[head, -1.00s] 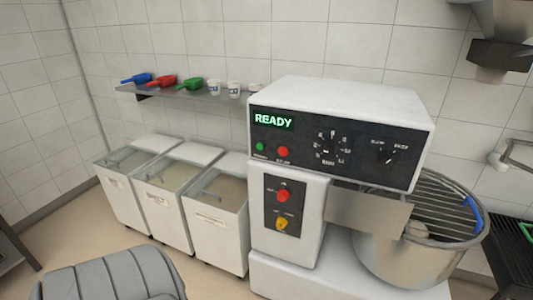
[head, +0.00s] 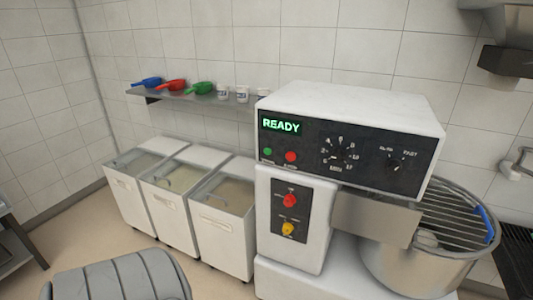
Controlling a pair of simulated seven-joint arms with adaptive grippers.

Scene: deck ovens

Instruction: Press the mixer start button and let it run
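The mixer (head: 350,105) stands at the right, white with a black control panel (head: 350,180). Its display (head: 281,126) reads READY in green. A green button (head: 267,152) sits below the display, with a red button (head: 291,157) to its right. Two dials (head: 338,154) are further right on the panel. A lower black panel carries a red knob (head: 290,201) and a yellow one (head: 288,229). The steel bowl (head: 415,268) is under a wire guard (head: 455,215). Neither of my grippers is in view.
Three white ingredient bins (head: 222,240) stand left of the mixer. A wall shelf (head: 190,97) holds blue, red and green scoops and white cups. A grey padded shape (head: 120,278) is at the bottom left. Floor shows at the left.

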